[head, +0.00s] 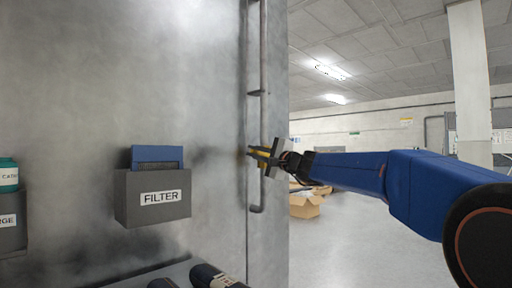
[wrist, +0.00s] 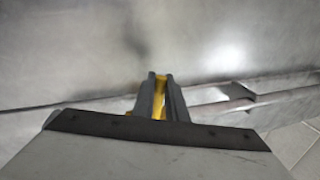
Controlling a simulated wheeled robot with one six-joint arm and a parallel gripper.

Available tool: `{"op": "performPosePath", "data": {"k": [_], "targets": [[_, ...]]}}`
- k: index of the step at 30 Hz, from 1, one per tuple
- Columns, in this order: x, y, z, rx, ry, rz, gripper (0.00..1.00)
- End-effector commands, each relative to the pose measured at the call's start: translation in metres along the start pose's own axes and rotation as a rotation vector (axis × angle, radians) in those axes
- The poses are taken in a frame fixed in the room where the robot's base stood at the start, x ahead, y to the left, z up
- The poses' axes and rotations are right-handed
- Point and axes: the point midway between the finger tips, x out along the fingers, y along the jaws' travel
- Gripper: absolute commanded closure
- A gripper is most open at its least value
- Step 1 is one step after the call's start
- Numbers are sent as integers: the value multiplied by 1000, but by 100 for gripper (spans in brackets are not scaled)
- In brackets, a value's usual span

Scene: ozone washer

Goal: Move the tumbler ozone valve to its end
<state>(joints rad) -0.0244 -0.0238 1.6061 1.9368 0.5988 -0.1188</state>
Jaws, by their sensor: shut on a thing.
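The valve handle (head: 254,150) is a small yellow lever on the grey metal wall, beside a vertical pipe. My gripper (head: 262,155) reaches it from the right and is shut on it. In the wrist view the yellow handle (wrist: 159,88) shows between the two dark fingers of my gripper (wrist: 162,80). The fingers hide most of the handle, and I cannot tell its exact angle. The valve body is not clearly visible.
A vertical pipe (head: 263,50) with brackets runs along the wall's right edge, close to my gripper. A grey FILTER box (head: 130,205) hangs to the left. Dark cylinders (head: 215,277) lie at the bottom. Cardboard boxes (head: 305,208) stand behind on open floor.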

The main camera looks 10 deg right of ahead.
Motion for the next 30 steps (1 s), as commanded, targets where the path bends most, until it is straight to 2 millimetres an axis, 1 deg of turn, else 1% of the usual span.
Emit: {"op": "performPosePath", "data": {"k": [4,12,28,29,30], "targets": [[-2,11,-1,-85,-17,2,100],[-4,20,-2,-178,-36,1,100],[-4,24,-2,-202,-41,3,100],[-4,24,-2,-202,-41,3,86],[-4,24,-2,-202,-41,3,76]]}}
